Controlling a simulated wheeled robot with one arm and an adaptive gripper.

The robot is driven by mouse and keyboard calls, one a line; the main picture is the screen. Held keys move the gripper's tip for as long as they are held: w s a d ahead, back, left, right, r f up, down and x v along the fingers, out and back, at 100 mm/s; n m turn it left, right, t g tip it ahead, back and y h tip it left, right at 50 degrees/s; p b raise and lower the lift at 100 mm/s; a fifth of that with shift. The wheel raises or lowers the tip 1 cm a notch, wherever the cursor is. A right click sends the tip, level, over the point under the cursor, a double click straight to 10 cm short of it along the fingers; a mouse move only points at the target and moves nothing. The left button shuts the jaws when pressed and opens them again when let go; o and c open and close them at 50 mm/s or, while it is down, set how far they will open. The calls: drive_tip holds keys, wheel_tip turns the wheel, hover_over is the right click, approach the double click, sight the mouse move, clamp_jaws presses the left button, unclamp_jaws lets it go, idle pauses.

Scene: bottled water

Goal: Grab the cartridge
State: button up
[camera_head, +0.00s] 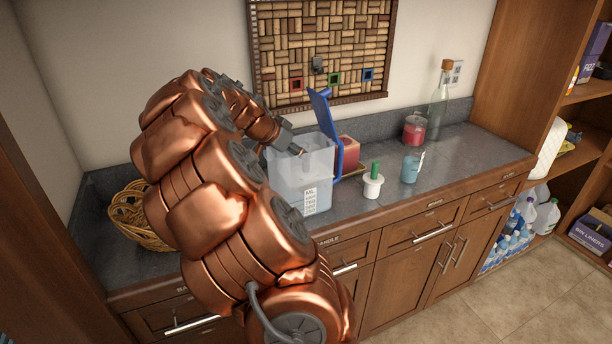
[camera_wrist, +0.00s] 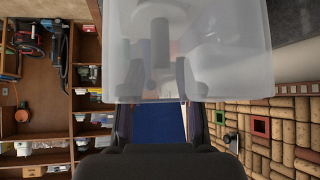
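A clear plastic water container (camera_head: 300,180) stands on the counter with its blue lid (camera_head: 324,112) swung up. My gripper (camera_head: 300,151) is at the container's open top. In the wrist view my gripper (camera_wrist: 160,88) has its two fingers apart, partly seen through the translucent wall of the container (camera_wrist: 240,50). A grey stem-like part (camera_wrist: 160,42) with a pale round end shows blurred through that wall, between the fingers; I cannot tell whether they touch it or whether it is the cartridge. A white piece with a green handle (camera_head: 373,184) stands on the counter, right of the container.
A blue cup (camera_head: 411,168), a red jar (camera_head: 414,129) and a glass bottle (camera_head: 439,105) stand to the right. A wicker basket (camera_head: 130,217) is at the left. A cork board (camera_head: 320,50) hangs behind. The right counter end is clear.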

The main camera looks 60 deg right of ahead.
drive_tip(key=shift+x, duration=1.2)
clamp_jaws()
